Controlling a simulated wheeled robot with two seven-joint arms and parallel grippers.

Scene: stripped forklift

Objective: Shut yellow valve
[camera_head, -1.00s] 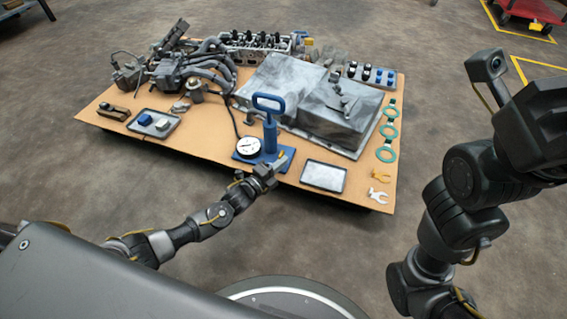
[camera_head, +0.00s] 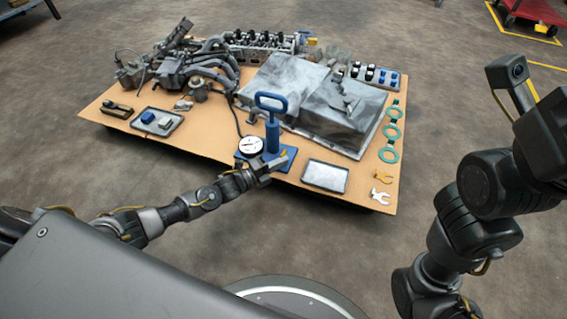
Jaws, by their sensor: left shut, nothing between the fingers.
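A blue hand pump (camera_head: 272,136) stands upright on the near edge of the board, with a blue loop handle on top and a round white gauge (camera_head: 251,146) to its left. A small yellow part (camera_head: 284,154), likely the yellow valve, shows at the right of the pump's base. My left gripper (camera_head: 278,164) is shut at the front of the pump base, close by the yellow part. I cannot tell whether it touches it, and the gripper partly hides the base. My right arm rises at the right edge; its fingers are not visible.
A grey tray (camera_head: 325,176) lies right of the pump, with yellow and white clips and green gaskets (camera_head: 392,132) beyond. Grey metal covers (camera_head: 340,112) stand behind the pump. Another tray (camera_head: 176,117) with small blocks lies left. Open floor surrounds the board.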

